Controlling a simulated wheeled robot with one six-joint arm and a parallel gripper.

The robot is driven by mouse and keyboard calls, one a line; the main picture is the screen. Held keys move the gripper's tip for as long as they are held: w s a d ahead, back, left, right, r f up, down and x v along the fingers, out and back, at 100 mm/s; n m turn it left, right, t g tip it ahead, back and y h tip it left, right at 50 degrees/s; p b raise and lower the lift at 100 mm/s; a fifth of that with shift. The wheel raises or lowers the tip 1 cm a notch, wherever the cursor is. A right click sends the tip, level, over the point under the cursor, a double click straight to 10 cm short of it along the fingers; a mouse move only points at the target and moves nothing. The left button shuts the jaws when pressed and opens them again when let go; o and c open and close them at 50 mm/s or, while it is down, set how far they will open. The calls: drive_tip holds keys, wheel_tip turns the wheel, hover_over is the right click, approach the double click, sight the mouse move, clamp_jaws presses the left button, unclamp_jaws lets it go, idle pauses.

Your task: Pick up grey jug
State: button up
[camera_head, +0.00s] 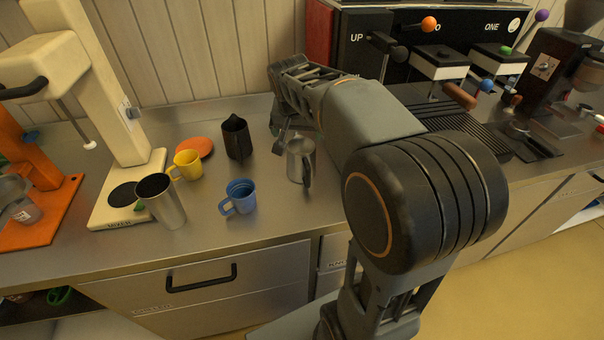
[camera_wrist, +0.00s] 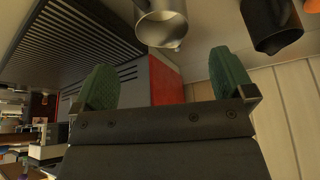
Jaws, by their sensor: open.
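The grey metal jug (camera_head: 299,161) stands upright on the steel counter, with its handle toward the front. In the wrist view the grey jug (camera_wrist: 160,24) is at the top, beyond and roughly between the two green fingertips. My gripper (camera_wrist: 165,78) is open with nothing between its fingers. In the head view my gripper (camera_head: 286,132) is low behind the grey jug, and the jug and my arm partly hide it. I see no contact between fingers and jug.
A black jug (camera_head: 237,139) stands close left of the grey one. A coffee machine (camera_head: 440,62) stands right. The counter in front of the jug is clear.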

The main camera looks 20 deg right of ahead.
approach(300, 153)
drive_tip(key=s+a, duration=0.1)
drive_tip(key=s, duration=0.2)
drive_tip(key=shift+p+x, duration=0.7)
drive_tip(key=shift+x, duration=1.95)
drive_tip(key=shift+s, duration=0.15)
drive_tip(key=c, duration=0.6)
drive_tip(key=shift+c, duration=0.5)
